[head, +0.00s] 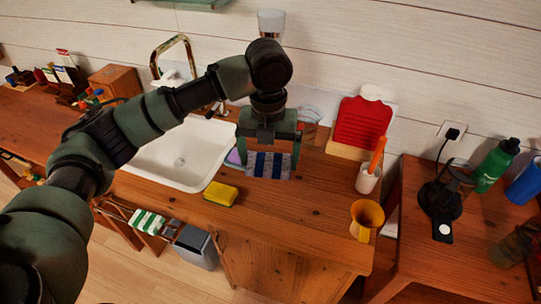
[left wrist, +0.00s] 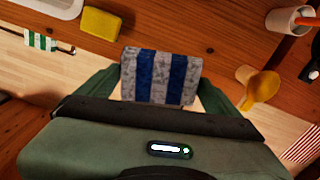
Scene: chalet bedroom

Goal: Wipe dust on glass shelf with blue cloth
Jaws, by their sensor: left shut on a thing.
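My left gripper (head: 269,152) is shut on a blue-and-grey striped cloth (head: 268,167), held above the wooden counter to the right of the sink. The cloth also shows between the fingers in the left wrist view (left wrist: 160,77). A greenish glass shelf (head: 206,4) shows only as a sliver at the top edge of the head view, on the wall; its top and any dust are out of sight. My right gripper is in neither view.
The counter (head: 310,215) holds a white sink (head: 165,155), a yellow sponge (head: 220,194), a white cup (head: 368,178) with an orange handle and a yellow funnel-like cup (head: 366,219). A red board (head: 362,122) leans at the wall. A gold tap (head: 173,47) stands behind the sink.

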